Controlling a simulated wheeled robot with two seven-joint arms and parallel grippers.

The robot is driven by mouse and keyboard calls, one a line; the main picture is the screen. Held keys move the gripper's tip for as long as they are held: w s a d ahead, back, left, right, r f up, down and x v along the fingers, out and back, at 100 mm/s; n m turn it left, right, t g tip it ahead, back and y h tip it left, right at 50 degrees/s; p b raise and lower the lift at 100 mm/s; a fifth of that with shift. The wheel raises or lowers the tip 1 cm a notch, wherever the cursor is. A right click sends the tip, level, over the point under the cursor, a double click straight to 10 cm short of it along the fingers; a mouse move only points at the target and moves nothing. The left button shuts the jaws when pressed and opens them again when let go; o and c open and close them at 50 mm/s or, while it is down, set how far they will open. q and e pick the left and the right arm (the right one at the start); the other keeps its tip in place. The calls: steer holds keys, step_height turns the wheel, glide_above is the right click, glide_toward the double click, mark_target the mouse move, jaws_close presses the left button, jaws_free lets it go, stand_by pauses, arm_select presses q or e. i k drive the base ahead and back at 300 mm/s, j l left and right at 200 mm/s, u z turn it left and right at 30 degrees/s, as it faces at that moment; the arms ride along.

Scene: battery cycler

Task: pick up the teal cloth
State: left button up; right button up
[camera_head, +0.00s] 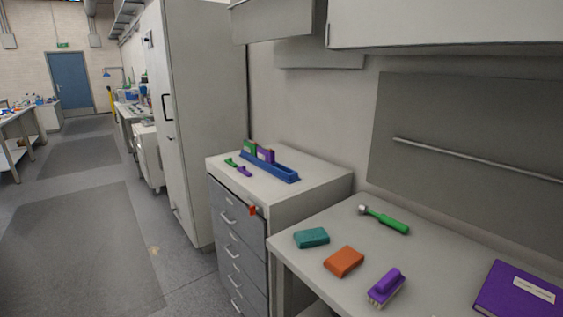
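The teal cloth (311,238) is a small folded block lying flat on the pale workbench (432,258), near its left end. An orange cloth (344,262) of similar shape lies just to its right and nearer me, apart from it. Neither of my grippers shows in the head view, and nothing touches the teal cloth.
A drawer cabinet (243,245) to the left holds a blue tray (269,167) on top. Wall cupboards (445,24) overhang the bench.

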mark_target(316, 237)
steer(key=i+j+z, duration=0.3)
steer(key=i+j, duration=0.15)
steer(key=i+j+z, duration=0.3)
steer(key=i+j, duration=0.3)
